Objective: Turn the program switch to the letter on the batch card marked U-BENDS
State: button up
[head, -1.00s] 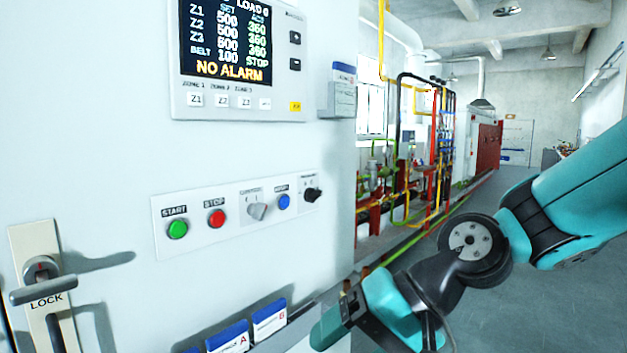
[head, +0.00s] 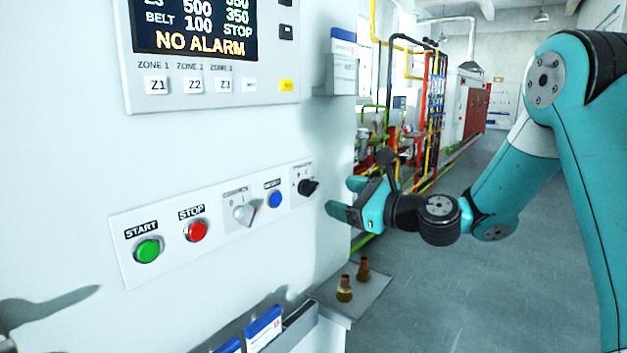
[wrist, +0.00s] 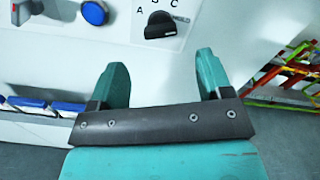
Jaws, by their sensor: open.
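The program switch (head: 307,187) is a black knob at the right end of the button strip. The wrist view shows the knob (wrist: 161,25) with letters A, B and C around its top and a small word, apparently HOLD, at its right. I cannot tell surely where it points. My gripper (head: 345,198) is open and empty, just right of the switch. In the wrist view its two fingers (wrist: 161,64) stand apart below the knob, not touching it. Blue-topped batch cards (head: 263,327) sit in a rack low on the panel; their writing is not readable.
Left of the switch are a blue button (head: 275,199), a grey selector (head: 244,215), a red STOP button (head: 196,230) and a green START button (head: 148,250). A ledge (head: 375,290) below my gripper bears two brass fittings. A card box (head: 342,75) hangs above.

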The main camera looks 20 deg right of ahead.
aim_at(314, 189)
jog(key=p+x, duration=0.2)
jog(key=x, duration=0.6)
jog(key=shift+w+a+p, duration=0.2)
jog(key=shift+p, duration=0.2)
jog(key=c, duration=0.9)
